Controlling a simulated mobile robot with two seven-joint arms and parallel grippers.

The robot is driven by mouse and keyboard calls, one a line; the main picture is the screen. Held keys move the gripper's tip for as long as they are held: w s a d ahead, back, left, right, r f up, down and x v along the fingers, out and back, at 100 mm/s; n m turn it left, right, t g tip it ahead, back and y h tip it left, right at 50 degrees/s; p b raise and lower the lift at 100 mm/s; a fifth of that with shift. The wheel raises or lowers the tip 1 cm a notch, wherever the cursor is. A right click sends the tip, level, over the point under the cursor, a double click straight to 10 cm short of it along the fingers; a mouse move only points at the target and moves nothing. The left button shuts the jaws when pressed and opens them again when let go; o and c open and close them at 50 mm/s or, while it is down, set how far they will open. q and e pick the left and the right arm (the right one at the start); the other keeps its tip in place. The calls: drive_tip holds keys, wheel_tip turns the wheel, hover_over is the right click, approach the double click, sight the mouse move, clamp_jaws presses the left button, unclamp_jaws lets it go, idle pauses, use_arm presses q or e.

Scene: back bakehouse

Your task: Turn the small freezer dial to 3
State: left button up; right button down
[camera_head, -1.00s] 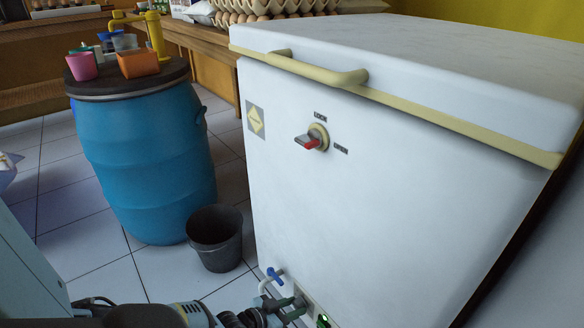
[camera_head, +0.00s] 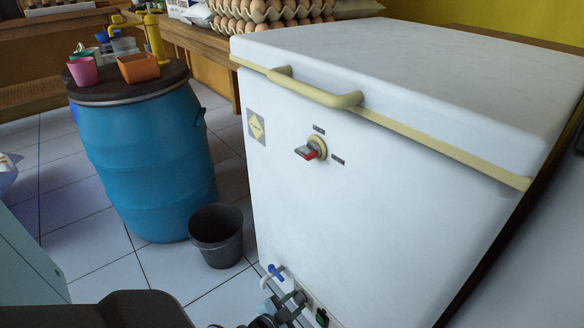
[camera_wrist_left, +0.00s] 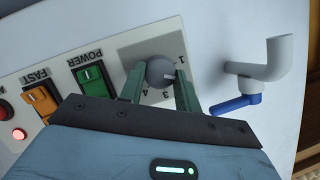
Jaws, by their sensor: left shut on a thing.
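The small freezer dial (camera_wrist_left: 160,72) is a grey round knob on a grey plate, low on the front of the white freezer (camera_head: 350,215). My left gripper (camera_wrist_left: 160,88) is shut on the dial, one greenish finger on each side. The dial's white mark points right, toward the right finger, on the side between the printed 1 and 3. The 1, 3 and 4 show; the right finger hides part of the scale. In the head view my left gripper (camera_head: 290,302) is at the freezer's bottom left. My right gripper is in no view.
Beside the dial are a green POWER switch (camera_wrist_left: 90,78), an orange FAST switch (camera_wrist_left: 42,101) and a lit red lamp (camera_wrist_left: 19,134). A white drain pipe with a blue tap lever (camera_wrist_left: 235,104) sticks out close by. A dark bucket (camera_head: 215,236) and blue barrel (camera_head: 147,165) stand left.

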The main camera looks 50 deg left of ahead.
use_arm(q)
drive_tip(key=m, duration=0.1)
drive_tip(key=m+y+b, duration=0.1)
drive_tip(key=shift+d+f+m+t+y, duration=0.2)
drive_tip(key=shift+m+t+y, duration=0.1)
drive_tip(key=shift+t, duration=0.1)
drive_tip(key=m+t+y+b, duration=0.1)
drive_tip(key=m+b, duration=0.1)
drive_tip(key=shift+f+m, duration=0.15)
drive_tip(key=shift+m, duration=0.25)
drive_tip(key=shift+m+t+y+b, duration=0.3)
drive_tip(key=shift+m+y+b, duration=0.1)
drive_tip(key=shift+m+b, duration=0.65)
drive_tip(key=shift+d+m+t+b, duration=0.1)
drive_tip(key=shift+m+t+b, duration=0.3)
drive_tip(key=shift+m, duration=0.55)
drive_tip(key=o, duration=1)
